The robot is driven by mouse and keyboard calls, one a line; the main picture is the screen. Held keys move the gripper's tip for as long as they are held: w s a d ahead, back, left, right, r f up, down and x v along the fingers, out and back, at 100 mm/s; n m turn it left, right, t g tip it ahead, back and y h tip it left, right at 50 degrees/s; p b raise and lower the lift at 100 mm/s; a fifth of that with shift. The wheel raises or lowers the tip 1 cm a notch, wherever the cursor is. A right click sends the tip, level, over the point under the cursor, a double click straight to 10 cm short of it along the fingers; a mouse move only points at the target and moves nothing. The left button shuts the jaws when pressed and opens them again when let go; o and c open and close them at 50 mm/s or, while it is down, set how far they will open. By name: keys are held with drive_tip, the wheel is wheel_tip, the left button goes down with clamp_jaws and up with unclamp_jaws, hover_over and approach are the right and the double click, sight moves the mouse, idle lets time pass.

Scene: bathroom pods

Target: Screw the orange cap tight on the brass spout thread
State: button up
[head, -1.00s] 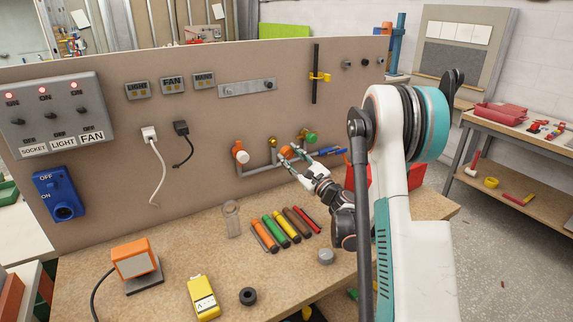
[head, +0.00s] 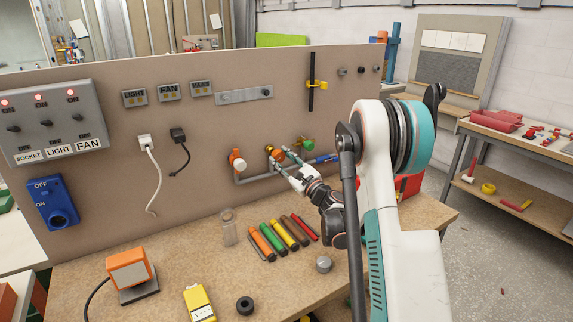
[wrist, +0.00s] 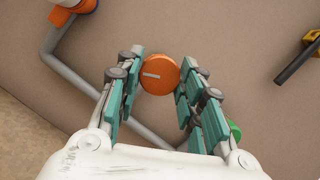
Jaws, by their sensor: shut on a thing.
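The orange cap (head: 277,154) is held between the fingertips of my gripper (head: 284,156), close to the brass spout thread (head: 269,149) on the board. In the wrist view the orange cap (wrist: 160,75) faces me as a round disc with a pale line mark. The green-padded fingers of my gripper (wrist: 159,78) are shut on its left and right sides. The cap hides the brass thread in the wrist view. I cannot tell whether the cap touches the thread or is apart from it.
A grey pipe (head: 253,178) runs below, with an orange-white fitting (head: 237,161) to the left and a green fitting (head: 307,145) to the right. Several coloured tubes (head: 283,235) and a grey knob (head: 323,264) lie on the bench. The board stands close behind the gripper.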

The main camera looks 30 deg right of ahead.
sight(282, 160)
drive_tip(key=shift+w, duration=0.9)
drive_tip(key=shift+w+b, duration=0.65)
drive_tip(key=shift+w, duration=0.45)
idle(1.9)
drive_tip(key=o, duration=1)
drive_tip(key=v, duration=1.2)
